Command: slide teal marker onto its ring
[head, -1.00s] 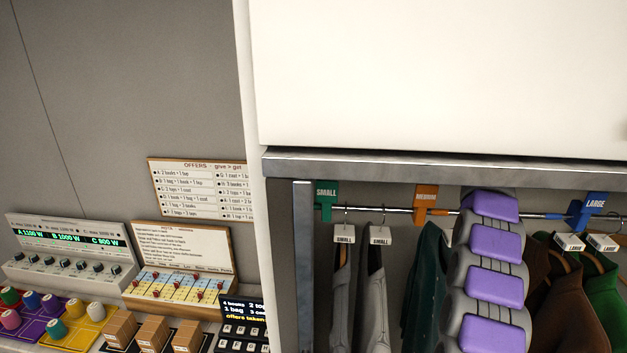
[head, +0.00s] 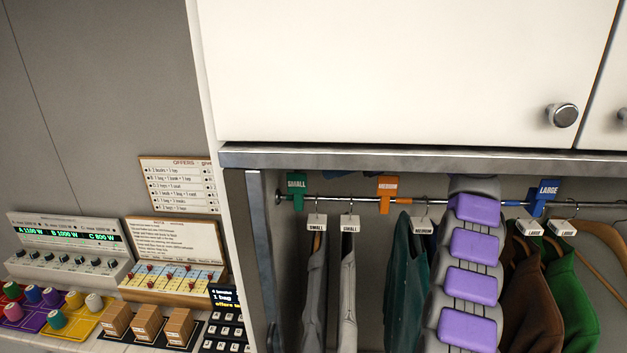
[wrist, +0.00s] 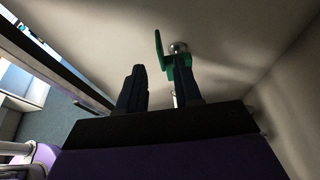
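The teal marker (head: 297,183), labelled SMALL, stands on the clothes rail (head: 335,199) near its left end in the head view. In the wrist view the teal marker (wrist: 168,64) is close ahead, partly behind the right finger, by a round metal rail end. My gripper (wrist: 160,85) has its two dark fingers apart, with nothing visible between them. I cannot tell whether the right finger touches the marker. The gripper is not clearly seen in the head view.
An orange MEDIUM marker (head: 387,187) and a blue LARGE marker (head: 546,192) are further right on the rail. Grey garments (head: 314,290), a green one and brown ones hang below. A metal-edged cabinet (head: 400,158) overhangs the rail. My purple-padded arm crosses in front.

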